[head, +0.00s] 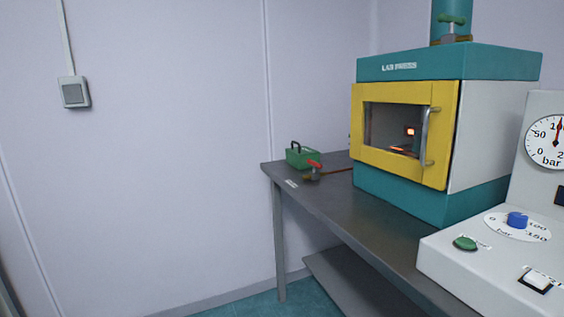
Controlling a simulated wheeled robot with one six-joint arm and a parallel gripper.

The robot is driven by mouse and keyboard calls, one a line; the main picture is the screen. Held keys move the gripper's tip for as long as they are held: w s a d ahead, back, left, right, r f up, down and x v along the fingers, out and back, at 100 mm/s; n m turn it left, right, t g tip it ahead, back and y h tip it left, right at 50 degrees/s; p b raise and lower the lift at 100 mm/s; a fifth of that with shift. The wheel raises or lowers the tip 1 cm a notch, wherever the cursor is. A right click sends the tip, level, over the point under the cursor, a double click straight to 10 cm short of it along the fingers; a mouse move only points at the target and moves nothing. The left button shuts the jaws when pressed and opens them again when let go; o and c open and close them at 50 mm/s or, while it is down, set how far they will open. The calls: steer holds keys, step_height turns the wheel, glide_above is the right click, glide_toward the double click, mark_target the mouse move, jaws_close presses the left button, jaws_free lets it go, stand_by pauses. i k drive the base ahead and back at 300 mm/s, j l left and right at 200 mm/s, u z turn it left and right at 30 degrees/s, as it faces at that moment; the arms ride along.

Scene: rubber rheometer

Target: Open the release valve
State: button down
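A small brass valve (311,174) with a red lever (314,163) sits near the left end of the grey bench. A thin copper-coloured pipe runs from it to the right, towards the press. A small pale label (292,183) lies in front of it, too small to read. A second valve with a green handle (452,20) is on top of the lab press (402,66), in front of a teal cylinder. I cannot tell from labels which one is the release valve. My gripper is not in view.
The grey bench (345,200) carries a green box (302,155) with a dark handle, behind the red-levered valve. The press's yellow door (405,170) is closed. A white console (490,250) with blue knob, green button and gauge (551,142) stands at right. The left floor is clear.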

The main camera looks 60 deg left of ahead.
mark_target(315, 164)
steer(key=u, duration=1.35)
